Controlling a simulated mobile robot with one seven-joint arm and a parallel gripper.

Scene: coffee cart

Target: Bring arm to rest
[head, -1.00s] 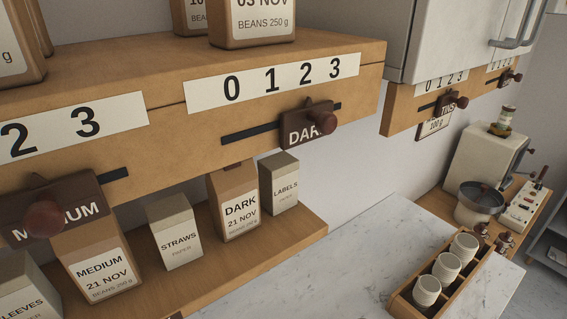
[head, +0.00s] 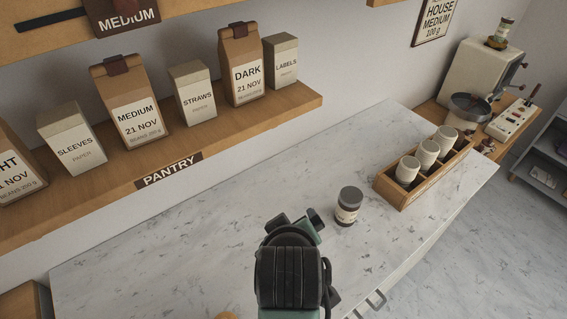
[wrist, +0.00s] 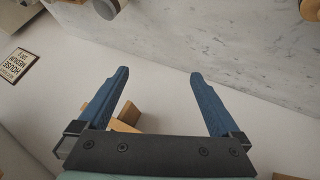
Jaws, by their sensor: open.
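My gripper (wrist: 159,74) is open in the wrist view, its two blue fingers wide apart with nothing between them. My arm (head: 288,275) rises at the bottom middle of the head view, in front of the marble counter (head: 210,240). The fingers cannot be made out in the head view. A small dark-lidded jar (head: 348,206) stands upright on the counter to the right of my arm, apart from it in the picture.
A pantry shelf (head: 225,127) holds bags and boxes along the wall. A wooden crate (head: 418,187) with white cups stands on the counter at right. The counter left of my arm is mostly clear.

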